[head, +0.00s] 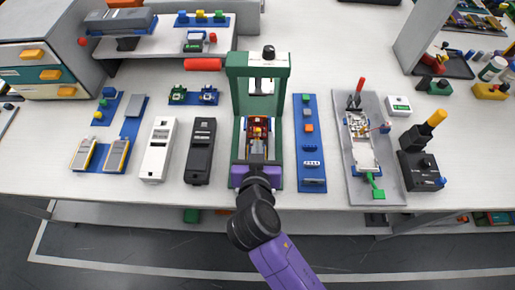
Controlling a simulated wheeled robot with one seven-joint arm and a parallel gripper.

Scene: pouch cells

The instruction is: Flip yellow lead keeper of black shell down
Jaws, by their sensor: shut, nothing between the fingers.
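My gripper (257,146) reaches into the lower part of the green press frame (237,96) from the front. It is shut, with nothing seen between the fingers. Just beyond its tips, inside the frame, lies a small red-brown part with yellow bits (257,124). The yellow lead keeper may be among these bits, but it is too small to tell its position. My gripper and wrist hide the near part of whatever lies in the frame, so I cannot tell whether a black shell is there. A long black case (201,150) lies to the left of the frame.
A white case (158,150) lies left of the black one. A blue strip (311,172) with small parts stands close right of the press. A grey tray (386,184) with a pale open case and a red-handled tool lies further right. The frame's uprights flank my gripper.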

